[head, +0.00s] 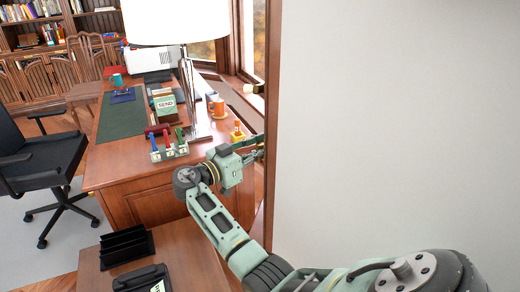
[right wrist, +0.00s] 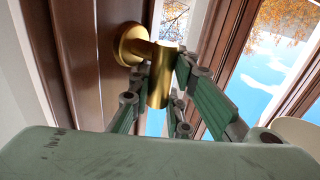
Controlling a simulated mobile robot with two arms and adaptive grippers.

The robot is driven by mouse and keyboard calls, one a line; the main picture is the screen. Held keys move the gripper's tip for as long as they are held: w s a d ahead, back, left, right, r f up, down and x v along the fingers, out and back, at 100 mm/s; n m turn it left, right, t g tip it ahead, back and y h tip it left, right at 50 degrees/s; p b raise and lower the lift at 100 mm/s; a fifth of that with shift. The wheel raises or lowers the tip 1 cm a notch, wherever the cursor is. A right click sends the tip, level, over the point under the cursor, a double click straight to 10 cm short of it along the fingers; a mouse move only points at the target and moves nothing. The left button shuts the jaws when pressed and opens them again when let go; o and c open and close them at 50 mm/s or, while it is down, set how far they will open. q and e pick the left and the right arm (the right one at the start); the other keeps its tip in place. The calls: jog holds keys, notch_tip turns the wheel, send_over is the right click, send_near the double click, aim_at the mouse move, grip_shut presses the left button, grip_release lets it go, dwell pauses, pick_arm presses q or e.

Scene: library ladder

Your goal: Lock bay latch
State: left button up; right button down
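The brass bay latch (right wrist: 158,80) shows in the right wrist view, with a round base on a dark wooden window frame and a thick handle sticking out. My right gripper (right wrist: 162,78) has its green fingers on either side of the handle, close against it, and appears shut on it. In the head view my right gripper (head: 254,148) reaches the wooden frame edge beside the desk. The latch cannot be made out there. My left gripper is not in view.
A wooden desk (head: 120,175) holds a lamp (head: 188,80), an orange mug (head: 219,108) and a stamp rack (head: 168,150). A pale wall (head: 400,130) fills the right side. An office chair (head: 45,165) stands at left. A low table (head: 190,255) with black trays is in front.

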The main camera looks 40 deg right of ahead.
dwell(0.4)
